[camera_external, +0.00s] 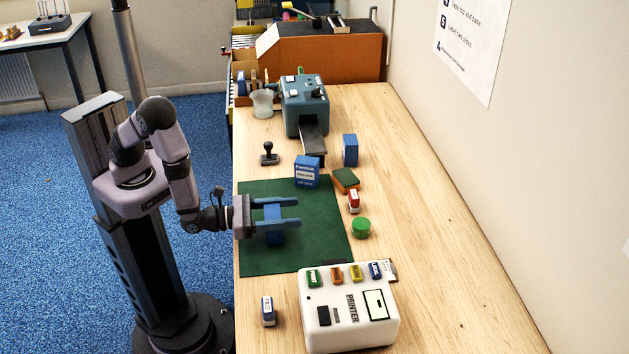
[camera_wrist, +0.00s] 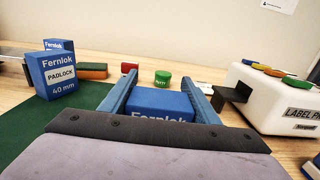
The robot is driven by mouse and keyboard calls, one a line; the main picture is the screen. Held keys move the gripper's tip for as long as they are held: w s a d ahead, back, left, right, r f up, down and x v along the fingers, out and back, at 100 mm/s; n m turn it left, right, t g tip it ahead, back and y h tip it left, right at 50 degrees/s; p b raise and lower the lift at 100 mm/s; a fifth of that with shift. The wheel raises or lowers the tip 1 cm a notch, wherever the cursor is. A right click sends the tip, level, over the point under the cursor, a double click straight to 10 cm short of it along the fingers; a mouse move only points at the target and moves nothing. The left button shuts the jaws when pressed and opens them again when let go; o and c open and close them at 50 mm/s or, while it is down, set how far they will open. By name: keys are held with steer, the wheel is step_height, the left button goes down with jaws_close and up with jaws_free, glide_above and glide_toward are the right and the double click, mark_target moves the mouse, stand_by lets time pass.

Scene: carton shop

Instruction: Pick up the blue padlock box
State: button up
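A blue box (camera_external: 274,239) stands on the green mat, between the two fingers of my gripper (camera_external: 297,211). In the wrist view this box (camera_wrist: 160,103) shows "Fernlok"; the rest of its label is hidden behind the gripper body. The fingers are spread along its two sides; any gap is too small to be sure of contact. A second blue box, labelled "Fernlok PADLOCK 40 mm" (camera_wrist: 53,75), stands at the left in the wrist view and at the mat's far edge (camera_external: 306,172). A third blue box (camera_external: 350,150) stands beyond it on the wood.
A white label printer (camera_external: 346,335) stands at the near end. A green round tin (camera_external: 361,228), a red-and-white stamp (camera_external: 353,201) and a green-topped orange pad (camera_external: 345,180) line the mat's right side. A black stamp (camera_external: 269,154) and a blue-grey machine (camera_external: 303,104) stand farther back.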

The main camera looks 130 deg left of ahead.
steer(key=c, duration=0.6)
steer(key=shift+r, duration=0.15)
steer(key=shift+r+b, duration=0.4)
steer(key=shift+r, duration=4.5)
